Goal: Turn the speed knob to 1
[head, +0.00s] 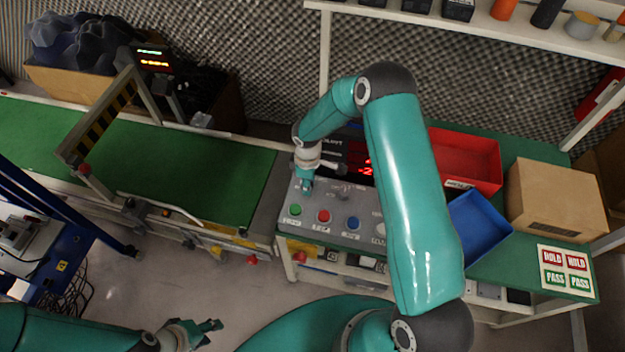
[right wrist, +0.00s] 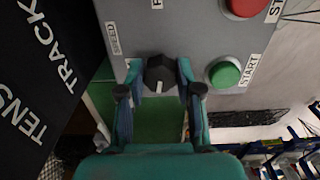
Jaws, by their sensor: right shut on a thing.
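The grey control panel (head: 338,238) stands at the end of the green conveyor. The speed knob (right wrist: 160,70) is a black faceted knob with a white pointer mark, which points toward the bottom of the right wrist view. A SPEED label (right wrist: 113,38) is printed beside it. My right gripper (head: 306,187) reaches down to the panel's left part. In the right wrist view its two fingers (right wrist: 160,76) are shut on the knob, one on each side. In the head view the gripper hides the knob. My left gripper (head: 213,327) is open and empty, low over the floor.
Green (head: 295,210), red (head: 323,216) and blue (head: 352,223) buttons line the panel's front, close to my right gripper. A dark display (head: 358,160) with red digits stands behind, partly hidden by my arm. Red (head: 470,160) and blue (head: 480,228) bins and a cardboard box (head: 555,200) stand right.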

